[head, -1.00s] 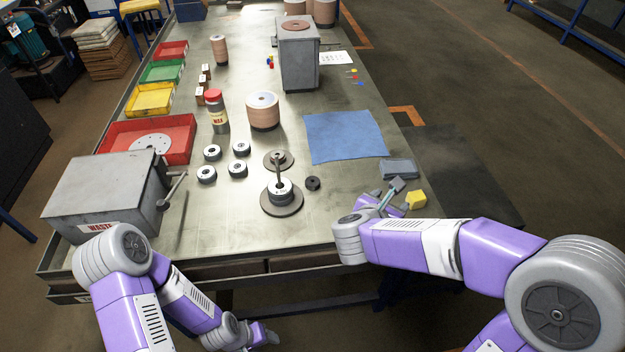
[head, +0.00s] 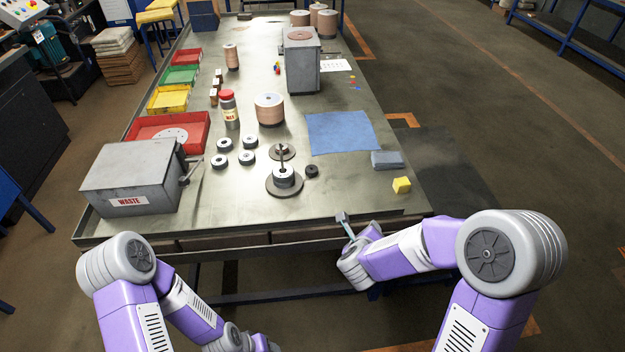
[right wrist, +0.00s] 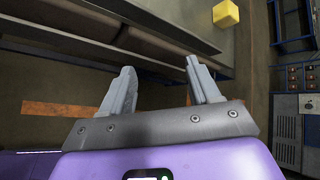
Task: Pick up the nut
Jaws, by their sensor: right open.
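A small dark ring (head: 312,171), which looks like the nut, lies flat on the metal table. It is just right of an upright spindle (head: 281,158) that stands on a round brown base (head: 285,187) with a white-topped hub around its foot. My right gripper (head: 345,222) is at the table's front edge, nearer to me and right of the ring, clearly apart from it. In the right wrist view the right gripper (right wrist: 160,75) is open with nothing between its fingers. My left arm hangs low at the bottom left; its fingers are out of view.
A grey waste box (head: 130,180) stands at the table's left front. Several dark rings with white tops (head: 247,157) lie left of the spindle. A blue cloth (head: 342,133), a grey block (head: 387,160) and a yellow cube (head: 401,185) lie to the right. The front strip is clear.

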